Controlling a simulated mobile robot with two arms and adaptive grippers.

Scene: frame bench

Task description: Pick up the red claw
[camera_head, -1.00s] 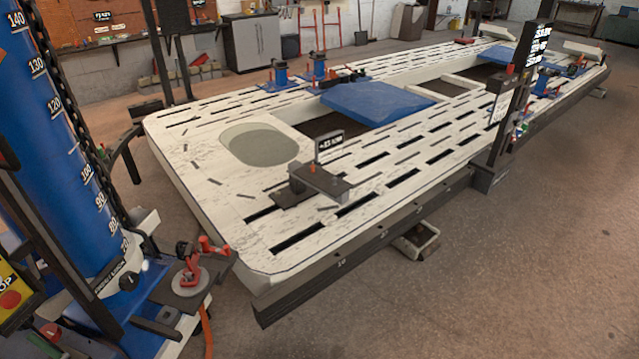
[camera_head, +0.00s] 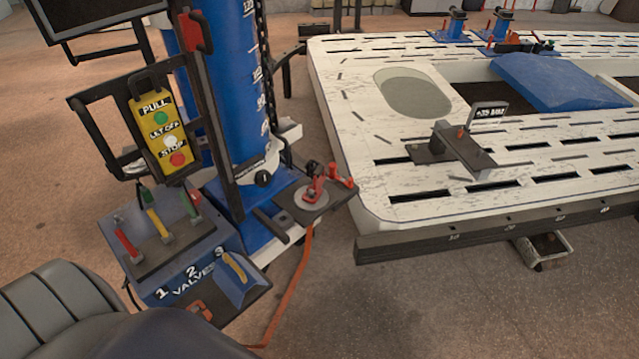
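A red claw-like piece (camera_head: 318,186) sits on a pale round disc on a small dark plate (camera_head: 290,208), at the foot of the blue column, near the middle of the head view. A dark knob or fitting stands at its back. Its fine shape is too small to tell. An orange-red piece (camera_head: 198,311) also lies on the valve box at lower left; I cannot tell what it is. Neither of my grippers shows in the view.
The blue column (camera_head: 238,90) stands left of the white slotted bench (camera_head: 350,150). A valve box (camera_head: 170,250) with several coloured levers and a yellow button panel (camera_head: 160,130) stand at left. An orange hose (camera_head: 290,290) runs down to the floor.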

